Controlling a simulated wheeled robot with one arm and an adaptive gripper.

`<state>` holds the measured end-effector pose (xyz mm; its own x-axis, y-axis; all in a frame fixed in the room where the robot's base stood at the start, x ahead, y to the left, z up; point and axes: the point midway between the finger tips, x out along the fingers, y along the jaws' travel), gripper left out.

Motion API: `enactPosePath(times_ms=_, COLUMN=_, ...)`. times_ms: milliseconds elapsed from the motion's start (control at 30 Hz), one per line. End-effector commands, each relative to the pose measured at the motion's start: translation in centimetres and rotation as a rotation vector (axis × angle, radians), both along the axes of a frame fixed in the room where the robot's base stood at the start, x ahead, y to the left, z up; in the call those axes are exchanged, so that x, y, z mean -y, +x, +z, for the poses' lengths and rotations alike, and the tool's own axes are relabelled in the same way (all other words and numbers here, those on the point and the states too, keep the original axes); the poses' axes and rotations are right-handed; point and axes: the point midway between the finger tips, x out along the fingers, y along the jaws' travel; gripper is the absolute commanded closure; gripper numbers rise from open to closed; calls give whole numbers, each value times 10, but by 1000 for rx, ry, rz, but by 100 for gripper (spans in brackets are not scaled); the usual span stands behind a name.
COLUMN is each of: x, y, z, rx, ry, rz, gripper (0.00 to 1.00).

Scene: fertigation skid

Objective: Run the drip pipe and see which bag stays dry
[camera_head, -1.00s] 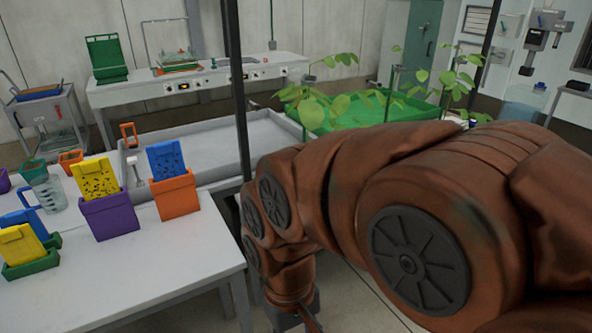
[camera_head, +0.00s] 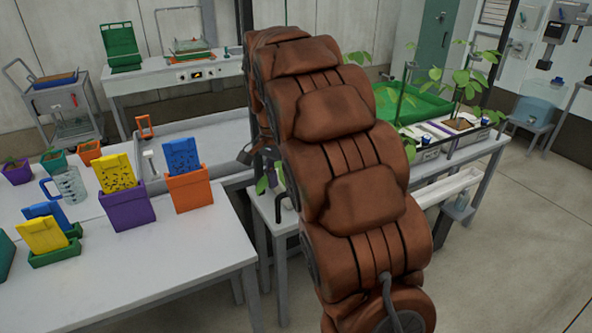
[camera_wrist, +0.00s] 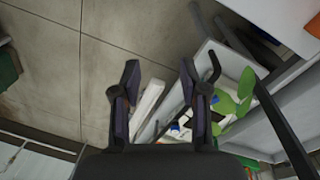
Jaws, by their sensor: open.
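My gripper (camera_wrist: 160,74) is open and empty in the wrist view, its two dark fingers spread above the floor and the edge of a bench. A dark bent pipe or lever (camera_wrist: 211,68) is to the right of the fingers, apart from them. It seems to show also as a dark hook (camera_head: 279,183) left of my arm in the head view. Pale bags or boxes (camera_head: 428,154) with dark markings stand on the right bench below leafy plants (camera_head: 468,72). I cannot tell which bag is wet or dry. My arm hides part of this bench.
A white trough (camera_head: 452,187) runs along the right bench's front. The left table (camera_head: 150,262) holds a purple holder (camera_head: 127,207), an orange holder (camera_head: 188,189) and a clear jug (camera_head: 68,185). Floor (camera_head: 500,250) is free at the right.

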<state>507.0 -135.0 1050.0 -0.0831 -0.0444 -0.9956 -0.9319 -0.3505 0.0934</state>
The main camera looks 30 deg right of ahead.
Motion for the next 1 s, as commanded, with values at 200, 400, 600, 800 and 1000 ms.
enactPosePath(times_ms=200, x=38, y=54, z=-1, rx=22, ry=-19, rz=-211, gripper=56)
enactPosePath(times_ms=400, x=71, y=94, z=-10, rx=42, ry=-27, rz=-401, gripper=56)
enactPosePath(times_ms=600, x=104, y=129, z=-24, rx=66, ry=-23, rz=-584, gripper=56)
enactPosePath(times_ms=800, x=131, y=152, z=-39, rx=85, ry=-9, rz=-746, gripper=56)
enactPosePath(times_ms=1000, x=146, y=163, z=-48, rx=98, ry=3, rz=-841, gripper=56)
